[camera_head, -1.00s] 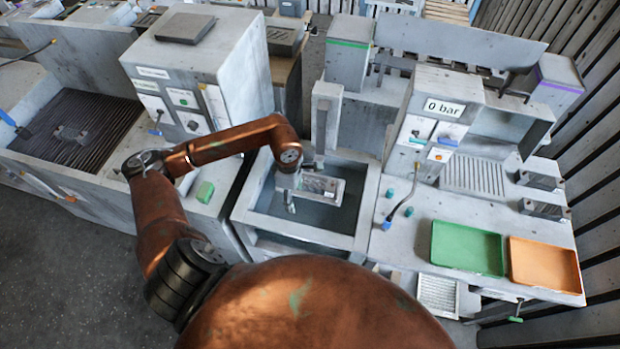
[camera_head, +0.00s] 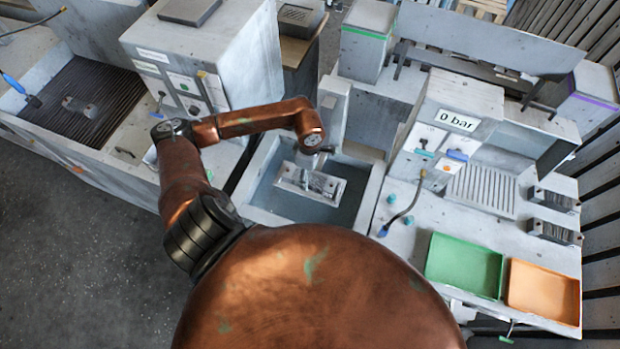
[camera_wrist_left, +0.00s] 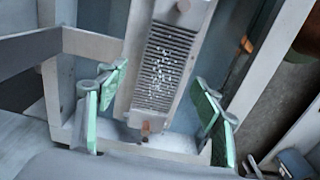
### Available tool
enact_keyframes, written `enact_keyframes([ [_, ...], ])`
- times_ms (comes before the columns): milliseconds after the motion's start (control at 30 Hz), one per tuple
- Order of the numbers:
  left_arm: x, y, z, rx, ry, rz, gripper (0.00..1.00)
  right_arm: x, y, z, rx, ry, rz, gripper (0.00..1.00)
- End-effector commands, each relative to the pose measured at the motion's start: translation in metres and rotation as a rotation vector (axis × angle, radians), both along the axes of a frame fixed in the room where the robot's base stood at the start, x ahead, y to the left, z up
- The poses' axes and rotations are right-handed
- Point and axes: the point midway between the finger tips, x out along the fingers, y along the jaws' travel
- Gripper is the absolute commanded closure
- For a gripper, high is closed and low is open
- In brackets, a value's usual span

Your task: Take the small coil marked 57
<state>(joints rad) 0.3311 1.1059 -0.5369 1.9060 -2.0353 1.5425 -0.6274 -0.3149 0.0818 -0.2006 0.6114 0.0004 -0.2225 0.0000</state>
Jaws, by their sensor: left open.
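A grey finned coil (camera_head: 330,187) with pale specks on its fins lies in or just above the open tank (camera_head: 262,215) in the middle. In the left wrist view the coil (camera_wrist_left: 165,65) runs lengthwise between the fingers, apart from both. My left gripper (camera_wrist_left: 158,112) is open and empty, with green finger pads. In the head view my left gripper (camera_head: 309,172) points down over the coil. I can read no 57 on any part. Two small dark finned blocks (camera_head: 553,200) (camera_head: 553,232) sit on the right bench. My right gripper is out of view.
A green tray (camera_head: 464,264) and an orange tray (camera_head: 543,291) lie on the right bench. A machine marked 0 bar (camera_head: 457,120) stands behind them. A grey cabinet (camera_head: 200,60) stands left of the tank. A dark slatted basin (camera_head: 85,100) holds a small grey part.

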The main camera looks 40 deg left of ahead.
Motion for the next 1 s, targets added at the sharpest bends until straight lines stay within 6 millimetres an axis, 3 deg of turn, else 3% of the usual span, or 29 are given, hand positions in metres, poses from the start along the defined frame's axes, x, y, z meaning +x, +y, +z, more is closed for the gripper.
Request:
enact_keyframes([
  [200,-0.002,-0.001,-0.028,-0.001,0.001,0.000,0.39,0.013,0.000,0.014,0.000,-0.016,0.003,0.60],
  [367,-0.001,0.000,-0.034,0.000,0.000,-0.002,0.39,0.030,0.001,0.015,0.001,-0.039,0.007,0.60],
  [500,-0.001,-0.001,-0.034,0.000,0.000,-0.003,0.39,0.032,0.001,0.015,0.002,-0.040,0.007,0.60],
  [1000,0.000,-0.002,-0.034,-0.001,0.000,-0.004,0.74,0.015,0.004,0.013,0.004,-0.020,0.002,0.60],
])
